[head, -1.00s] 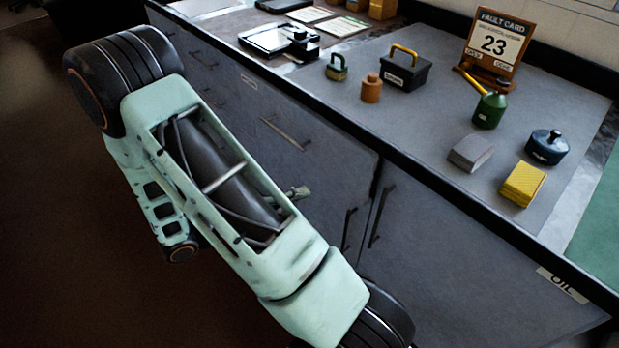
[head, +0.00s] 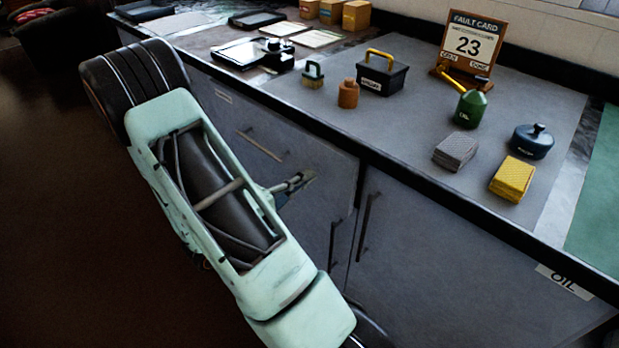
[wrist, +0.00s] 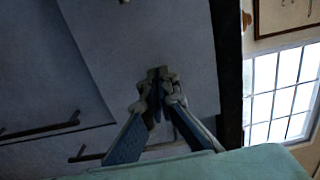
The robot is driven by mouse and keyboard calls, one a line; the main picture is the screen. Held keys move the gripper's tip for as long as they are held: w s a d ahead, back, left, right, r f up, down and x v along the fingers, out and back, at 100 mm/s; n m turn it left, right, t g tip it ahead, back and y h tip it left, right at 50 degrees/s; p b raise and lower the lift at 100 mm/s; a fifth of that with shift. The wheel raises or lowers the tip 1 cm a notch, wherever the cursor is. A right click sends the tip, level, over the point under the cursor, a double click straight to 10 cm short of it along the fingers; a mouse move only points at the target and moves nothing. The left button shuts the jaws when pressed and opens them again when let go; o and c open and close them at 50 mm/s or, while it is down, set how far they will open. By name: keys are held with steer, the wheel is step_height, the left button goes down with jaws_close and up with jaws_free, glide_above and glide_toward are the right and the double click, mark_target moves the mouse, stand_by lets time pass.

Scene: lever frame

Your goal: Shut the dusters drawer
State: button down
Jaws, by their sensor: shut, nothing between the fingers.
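The grey drawer front (head: 310,160) with a bar handle (head: 262,146) is under the counter, right of my arm. No readable label shows on it, so I cannot tell from lettering that it is the dusters drawer. Whether it stands out from the cabinet is hard to tell. My gripper (head: 304,179) is shut and empty, in front of the lower right part of this front. In the wrist view my gripper (wrist: 160,75) has its fingertips together against or very close to a plain grey front (wrist: 165,35); contact is not clear. My arm hides the cabinet's lower left.
Cupboard doors with upright handles (head: 364,226) are right of my gripper. The dark counter edge (head: 420,185) runs above. On the counter are a black caddy (head: 382,78), a green oil can (head: 470,110), a yellow block (head: 512,179) and a fault card (head: 468,45). Floor at left is clear.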

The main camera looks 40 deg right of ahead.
mark_target(319, 168)
steer(key=shift+w+d, duration=0.1)
steer(key=shift+d, duration=0.75)
steer(key=shift+d, duration=0.1)
steer(key=shift+w+d+p, duration=0.15)
steer(key=shift+d+p, duration=0.6)
steer(key=shift+d, duration=1.5)
steer(key=shift+r, duration=0.1)
